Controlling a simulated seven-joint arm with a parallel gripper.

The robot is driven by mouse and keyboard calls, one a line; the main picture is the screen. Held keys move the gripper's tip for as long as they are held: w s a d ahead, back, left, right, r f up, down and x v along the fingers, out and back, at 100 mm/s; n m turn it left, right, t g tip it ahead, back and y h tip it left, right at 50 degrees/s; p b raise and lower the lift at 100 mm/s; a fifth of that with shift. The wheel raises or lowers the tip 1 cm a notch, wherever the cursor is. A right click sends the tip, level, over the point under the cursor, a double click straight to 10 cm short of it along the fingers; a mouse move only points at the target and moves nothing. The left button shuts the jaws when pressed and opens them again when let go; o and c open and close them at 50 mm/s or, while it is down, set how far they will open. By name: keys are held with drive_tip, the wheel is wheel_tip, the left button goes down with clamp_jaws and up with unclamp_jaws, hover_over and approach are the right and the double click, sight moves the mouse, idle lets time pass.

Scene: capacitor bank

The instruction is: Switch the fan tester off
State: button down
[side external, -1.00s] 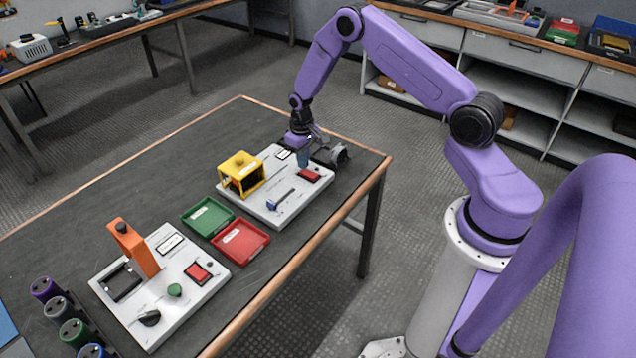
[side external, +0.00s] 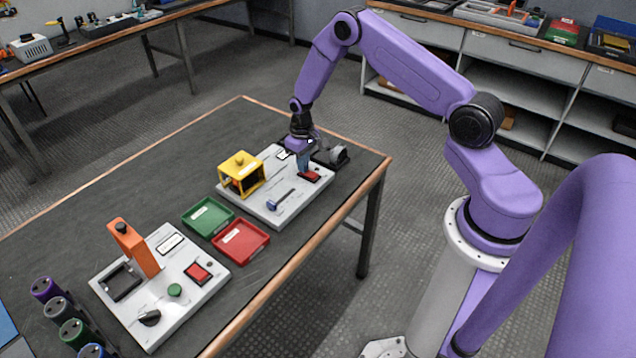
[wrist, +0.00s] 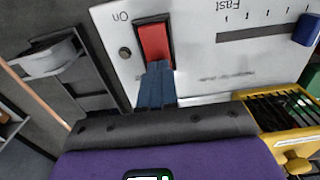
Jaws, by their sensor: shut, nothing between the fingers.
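The fan tester (side external: 290,212) is a white panel at the far end of the table, with a yellow frame (side external: 240,172), a blue slider (side external: 273,205) and a red rocker switch (side external: 311,176). In the wrist view the red rocker switch (wrist: 154,42) sits in a dark bezel beside the word "On". My gripper (wrist: 157,72) is shut and empty. Its blue fingertips are at the lower end of the rocker in that view and cover that end; I cannot tell whether they touch it. The side view also shows my gripper (side external: 303,168) over the panel.
A dark grey device (side external: 330,155) stands just beyond the panel. A green tray (side external: 208,216) and a red tray (side external: 241,243) lie nearer. A second white panel (side external: 205,292) with an orange post and several coloured cylinders (side external: 72,330) are at the near end. The table's left side is clear.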

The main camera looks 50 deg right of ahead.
drive_tip(key=shift+r, duration=3.45)
drive_tip(key=s+a+r+n, duration=0.5)
drive_tip(key=s+a+r, duration=0.7)
drive_tip(key=a+r, duration=0.3)
drive_tip(key=s+a+r+n, duration=0.1)
drive_tip(key=s+r+n, duration=0.2)
drive_tip(key=s, duration=0.8)
drive_tip(key=s+r+n, duration=0.3)
drive_tip(key=s+n, duration=0.1)
drive_tip(key=s, duration=0.8)
drive_tip(key=shift+s+a+n, duration=0.3)
drive_tip(key=shift+a, duration=0.1)
